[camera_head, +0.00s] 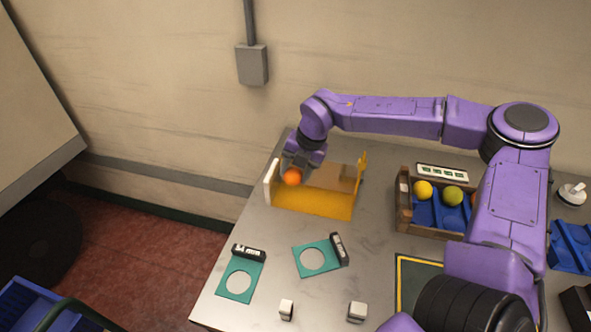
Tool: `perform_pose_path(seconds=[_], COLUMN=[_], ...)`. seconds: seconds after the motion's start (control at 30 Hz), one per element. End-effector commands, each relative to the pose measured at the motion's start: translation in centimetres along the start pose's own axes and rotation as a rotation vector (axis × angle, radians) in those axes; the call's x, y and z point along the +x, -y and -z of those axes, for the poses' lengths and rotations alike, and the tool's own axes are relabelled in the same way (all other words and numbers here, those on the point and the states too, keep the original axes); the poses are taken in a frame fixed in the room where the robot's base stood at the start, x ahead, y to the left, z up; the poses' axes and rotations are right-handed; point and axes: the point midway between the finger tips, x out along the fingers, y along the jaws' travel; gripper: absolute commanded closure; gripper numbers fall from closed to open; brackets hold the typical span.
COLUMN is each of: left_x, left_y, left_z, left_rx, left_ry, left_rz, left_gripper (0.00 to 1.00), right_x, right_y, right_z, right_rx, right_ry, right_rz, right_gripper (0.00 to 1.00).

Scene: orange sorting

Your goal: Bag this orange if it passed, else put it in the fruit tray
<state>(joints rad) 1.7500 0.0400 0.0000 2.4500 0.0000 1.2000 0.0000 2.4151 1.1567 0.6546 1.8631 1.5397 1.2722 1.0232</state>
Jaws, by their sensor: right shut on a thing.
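My right gripper (300,164) is shut on the orange (292,176), with its arm reaching in from the right. It holds the orange at the left end of a yellow open-topped holder (320,204) with a whitish left end panel and brownish inside. I cannot tell whether the orange touches the holder. A wooden fruit tray (403,218) with a blue liner stands to the right and holds a yellow fruit (423,190) and a green fruit (452,196); my arm hides its right part. No clear bag can be made out. My left gripper is not in view.
Two small white blocks (286,309) (357,311) lie at the front. A blue tray (570,250) stands at the right edge.

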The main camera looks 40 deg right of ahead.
Motion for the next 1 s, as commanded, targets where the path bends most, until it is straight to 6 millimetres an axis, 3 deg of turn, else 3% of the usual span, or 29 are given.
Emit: perform_pose_path(seconds=[0.6, 1.0], left_x=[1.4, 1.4], left_y=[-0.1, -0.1], left_z=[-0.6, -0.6], left_rx=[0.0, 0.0], left_ry=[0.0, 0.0], left_rz=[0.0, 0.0], left_gripper=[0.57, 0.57], right_x=[1.9, 1.9], right_y=[0.6, 0.6], right_z=[0.0, 0.0], right_rx=[0.0, 0.0], right_ry=[0.0, 0.0], right_rz=[-0.001, -0.001], right_gripper=[0.79, 0.79])
